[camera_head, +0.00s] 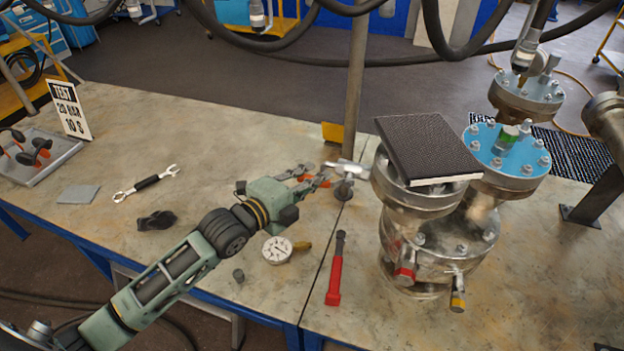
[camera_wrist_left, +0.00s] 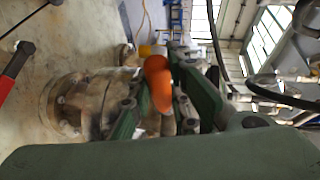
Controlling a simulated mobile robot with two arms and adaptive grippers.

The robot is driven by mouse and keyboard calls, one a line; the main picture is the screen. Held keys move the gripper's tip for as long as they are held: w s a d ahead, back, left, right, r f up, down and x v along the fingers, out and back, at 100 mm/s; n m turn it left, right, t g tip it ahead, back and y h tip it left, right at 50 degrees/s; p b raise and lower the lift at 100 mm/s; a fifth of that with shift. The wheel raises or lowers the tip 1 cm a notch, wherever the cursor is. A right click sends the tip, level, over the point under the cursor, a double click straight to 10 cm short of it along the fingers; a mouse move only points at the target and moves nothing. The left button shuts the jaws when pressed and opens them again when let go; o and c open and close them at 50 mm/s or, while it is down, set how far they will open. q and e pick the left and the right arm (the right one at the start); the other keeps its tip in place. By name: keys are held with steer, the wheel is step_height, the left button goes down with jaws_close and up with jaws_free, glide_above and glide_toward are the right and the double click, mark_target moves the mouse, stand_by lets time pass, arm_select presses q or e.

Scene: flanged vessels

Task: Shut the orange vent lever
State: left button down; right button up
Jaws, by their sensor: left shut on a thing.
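The orange vent lever (camera_wrist_left: 158,82) shows in the left wrist view between the two green fingers of my left gripper (camera_wrist_left: 157,112), which is shut on it. In the head view my left gripper (camera_head: 318,179) is at the foot of the upright post, left of the flanged vessels. Only small orange patches of the lever (camera_head: 305,178) show there, partly hidden by the fingers. A grey metal fitting (camera_head: 347,171) is just right of the fingertips. I cannot tell the lever's exact angle. My right gripper is not in view.
A steel flanged vessel (camera_head: 433,240) with a dark plate (camera_head: 425,148) on top stands right of my left gripper. An upright post (camera_head: 355,85) is close behind.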

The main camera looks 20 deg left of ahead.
arm_select(q)
steer(key=shift+f, duration=0.15)
steer(key=shift+f, duration=0.1)
steer(key=shift+f+n+b, duration=0.35)
steer(key=shift+n+b, duration=0.05)
steer(key=shift+b, duration=0.3)
steer(key=d+f+n+t+y+b, duration=0.1)
steer(key=d+f+n+t+b, duration=0.2)
steer(key=n, duration=0.6)
steer(key=d+f+n+t+b, duration=0.4)
steer(key=d+n+b, duration=0.1)
steer(key=n+b, duration=0.3)
steer(key=shift+s+d+n+y, duration=0.15)
steer(key=shift+n+y, duration=0.25)
steer(key=shift+n, duration=0.3)
steer(key=c, duration=1.6)
jaws_free()
steer(key=shift+d+r, duration=0.1)
steer(key=shift+c, duration=0.2)
